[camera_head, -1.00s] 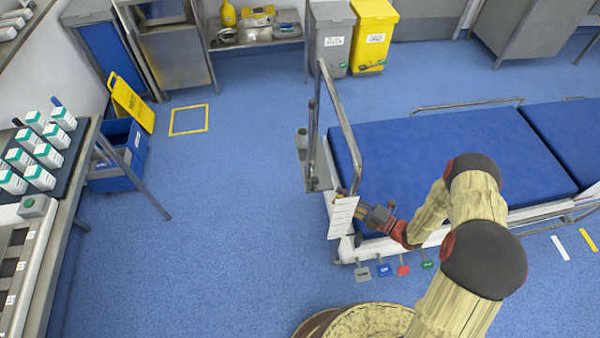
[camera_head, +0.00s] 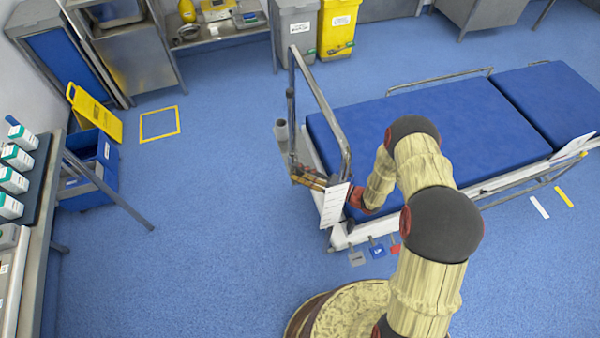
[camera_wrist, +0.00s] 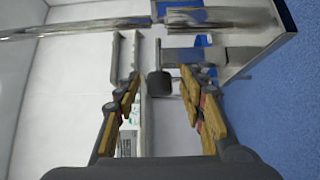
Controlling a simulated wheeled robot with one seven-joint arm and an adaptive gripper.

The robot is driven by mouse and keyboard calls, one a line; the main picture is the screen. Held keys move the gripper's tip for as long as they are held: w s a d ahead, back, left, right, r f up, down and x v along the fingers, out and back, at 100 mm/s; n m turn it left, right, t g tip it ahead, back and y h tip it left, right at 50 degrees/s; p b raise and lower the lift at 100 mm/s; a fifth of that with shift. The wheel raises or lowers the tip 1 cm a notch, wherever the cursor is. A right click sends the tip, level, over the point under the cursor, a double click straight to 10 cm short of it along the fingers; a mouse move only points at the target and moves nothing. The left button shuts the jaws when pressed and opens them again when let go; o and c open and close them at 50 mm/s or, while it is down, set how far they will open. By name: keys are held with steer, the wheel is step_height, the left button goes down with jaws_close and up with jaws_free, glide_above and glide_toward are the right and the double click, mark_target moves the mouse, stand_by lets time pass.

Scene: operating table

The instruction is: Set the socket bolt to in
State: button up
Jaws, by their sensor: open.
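The blue-topped operating table (camera_head: 430,125) stands at right with a metal rail frame (camera_head: 322,95) at its left end. My gripper (camera_head: 308,180) is at that end, partly hidden behind a white label card (camera_head: 335,206). In the wrist view my gripper (camera_wrist: 162,88) is open, its fingers apart. A small dark grey block (camera_wrist: 159,83), perhaps the bolt's knob, shows between the fingertips with a grey bracket (camera_wrist: 185,55) beside it. I cannot tell whether the fingers touch it. The bolt's position is not clear in either view.
Metal rails (camera_wrist: 90,28) cross the top of the wrist view. Coloured pedals (camera_head: 377,248) hang low at the table's near edge. A blue bin (camera_head: 95,170) and a side table (camera_head: 45,200) stand at left. The floor between is clear.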

steer(key=c, duration=0.3)
jaws_close()
